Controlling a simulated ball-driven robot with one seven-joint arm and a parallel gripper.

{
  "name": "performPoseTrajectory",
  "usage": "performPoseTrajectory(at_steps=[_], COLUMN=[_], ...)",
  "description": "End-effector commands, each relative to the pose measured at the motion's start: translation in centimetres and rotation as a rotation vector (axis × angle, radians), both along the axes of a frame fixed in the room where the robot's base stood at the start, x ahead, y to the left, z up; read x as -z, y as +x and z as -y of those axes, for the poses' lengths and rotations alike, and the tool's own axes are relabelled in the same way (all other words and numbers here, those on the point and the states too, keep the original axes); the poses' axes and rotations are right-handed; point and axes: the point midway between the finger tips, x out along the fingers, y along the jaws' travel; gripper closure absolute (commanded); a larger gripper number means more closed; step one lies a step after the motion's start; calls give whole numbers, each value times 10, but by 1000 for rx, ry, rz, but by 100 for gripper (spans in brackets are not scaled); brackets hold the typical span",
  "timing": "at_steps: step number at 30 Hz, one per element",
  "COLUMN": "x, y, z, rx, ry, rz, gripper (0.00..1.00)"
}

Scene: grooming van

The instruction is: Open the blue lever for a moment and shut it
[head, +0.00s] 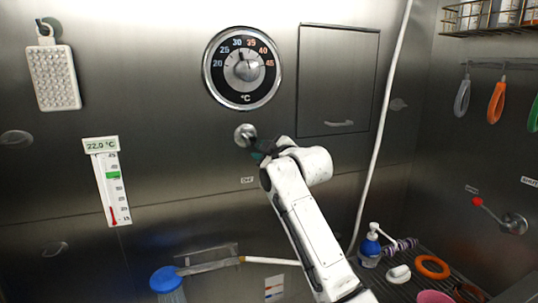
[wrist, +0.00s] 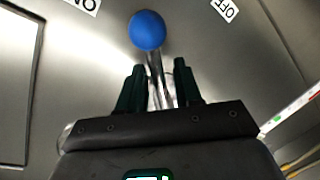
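The blue lever shows in the wrist view as a round blue knob (wrist: 147,31) on a shiny metal stem (wrist: 156,70). The knob lies between the ON label (wrist: 84,4) and the OFF label (wrist: 225,9). My gripper (wrist: 160,72) has its two dark fingers apart, one on each side of the stem, with a gap showing at the right finger. The knob is beyond the fingertips. In the head view my gripper (head: 259,154) is at the wall, just below right of the round metal lever mount (head: 245,135); the blue knob is hidden there.
A large dial (head: 242,68) is above the lever, and a wall thermometer (head: 112,188) hangs to the left. A red lever (head: 478,202) is on the right wall. A blue shower head (head: 166,279) is below left. Bottles and rings stand on the rack at lower right.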

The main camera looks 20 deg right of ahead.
Motion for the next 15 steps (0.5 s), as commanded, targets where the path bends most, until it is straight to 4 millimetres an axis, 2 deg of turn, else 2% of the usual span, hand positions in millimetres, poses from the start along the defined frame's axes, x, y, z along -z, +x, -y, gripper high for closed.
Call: performPoseTrajectory(at_steps=[5,15], x=[-1,-7], y=[-16,-69], z=[3,10], rx=[1,1], ry=[0,0], rz=[1,1], gripper=[66,66])
